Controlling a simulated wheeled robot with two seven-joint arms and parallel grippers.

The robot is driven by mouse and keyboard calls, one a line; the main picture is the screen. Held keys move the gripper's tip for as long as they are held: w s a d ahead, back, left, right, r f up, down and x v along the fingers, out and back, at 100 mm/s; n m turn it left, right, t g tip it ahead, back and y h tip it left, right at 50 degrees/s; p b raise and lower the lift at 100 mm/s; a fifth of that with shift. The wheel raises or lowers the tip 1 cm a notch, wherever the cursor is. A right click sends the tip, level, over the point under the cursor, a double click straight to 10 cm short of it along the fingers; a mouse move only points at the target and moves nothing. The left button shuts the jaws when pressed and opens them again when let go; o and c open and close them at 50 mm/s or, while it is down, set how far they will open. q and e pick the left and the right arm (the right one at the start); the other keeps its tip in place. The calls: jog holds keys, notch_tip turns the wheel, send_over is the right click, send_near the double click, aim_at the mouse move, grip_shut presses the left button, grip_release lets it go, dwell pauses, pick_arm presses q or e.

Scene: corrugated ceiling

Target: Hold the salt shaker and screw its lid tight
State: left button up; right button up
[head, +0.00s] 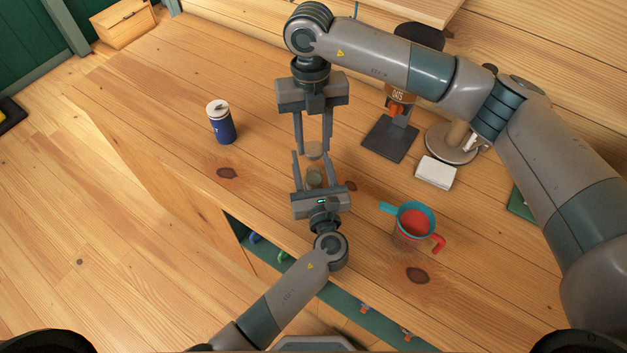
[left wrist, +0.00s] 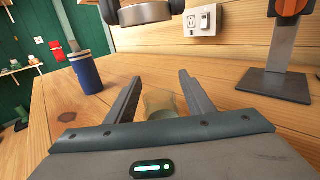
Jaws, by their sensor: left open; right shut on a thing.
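The salt shaker (head: 314,177), a small pale jar, stands between the spread fingers of my left gripper (head: 314,157). It also shows in the left wrist view (left wrist: 162,103), with a gap to each finger; its base is hidden by the gripper body. My left gripper is open around it. My right gripper (head: 313,145) reaches in from the back and is shut on the lid (head: 313,151), a round metallic disc. In the left wrist view the lid (left wrist: 142,13) hangs above and beyond the shaker, apart from it.
A blue canister with a white top (head: 221,125) stands at left. A red cup with a teal strainer (head: 413,224) is at right. A white box (head: 435,173) and a dark stand (head: 391,137) are behind it. The table's front edge runs below the left gripper.

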pick_arm(q)
grip_shut()
pick_arm(e)
send_over(314, 180)
jog(key=w, duration=0.2)
jog(key=shift+a+f, duration=0.1)
jog(key=shift+f, duration=2.4)
jog(key=shift+f, duration=0.15)
jog(key=shift+f, duration=0.7)
jog(key=shift+f, duration=0.35)
